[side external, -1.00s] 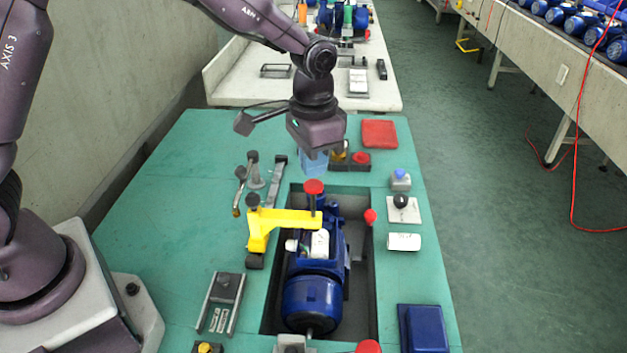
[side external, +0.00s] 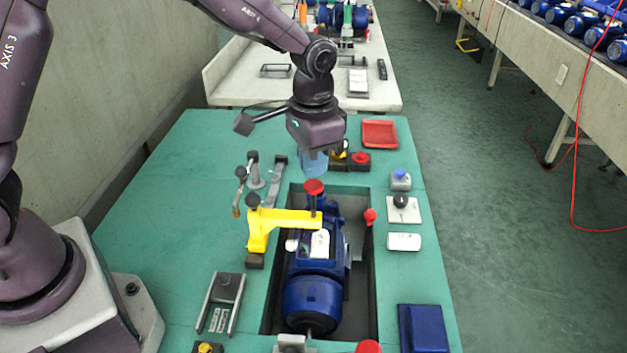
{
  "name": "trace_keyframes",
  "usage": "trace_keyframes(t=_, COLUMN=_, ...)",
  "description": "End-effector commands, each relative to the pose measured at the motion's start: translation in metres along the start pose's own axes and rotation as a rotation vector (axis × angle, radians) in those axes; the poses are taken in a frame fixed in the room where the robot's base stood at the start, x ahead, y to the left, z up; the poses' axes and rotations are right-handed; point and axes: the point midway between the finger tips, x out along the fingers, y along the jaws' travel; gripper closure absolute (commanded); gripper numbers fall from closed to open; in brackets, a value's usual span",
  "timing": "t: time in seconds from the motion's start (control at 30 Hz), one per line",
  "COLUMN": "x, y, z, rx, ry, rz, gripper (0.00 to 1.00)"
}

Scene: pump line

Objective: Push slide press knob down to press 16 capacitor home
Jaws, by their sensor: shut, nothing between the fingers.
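The red press knob (side external: 314,187) stands on a dark stem at the right end of a yellow arm (side external: 290,218), above a blue motor (side external: 314,290) in a dark recess. A white part (side external: 320,243) sits on the motor beneath the yellow arm; I cannot tell whether it is the capacitor or how deep it is seated.
Levers with dark knobs (side external: 253,158) stand left of my gripper. A red tray (side external: 379,133) and a red button box (side external: 360,160) lie behind it. A red ball knob (side external: 370,216) is right of the motor. The green table (side external: 170,215) is clear at left.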

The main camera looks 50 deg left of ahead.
Motion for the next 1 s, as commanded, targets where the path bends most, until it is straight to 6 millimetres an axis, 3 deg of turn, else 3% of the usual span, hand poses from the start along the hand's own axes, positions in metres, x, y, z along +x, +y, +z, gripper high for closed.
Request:
trace_keyframes(t=0.57, x=0.001, y=0.000, z=0.000, rx=0.000, ry=0.000, rz=0.000, gripper=1.00)
trace_keyframes(t=1.0, x=0.013, y=0.000, z=0.000, rx=0.000, ry=-0.001, rz=0.000, gripper=1.00)
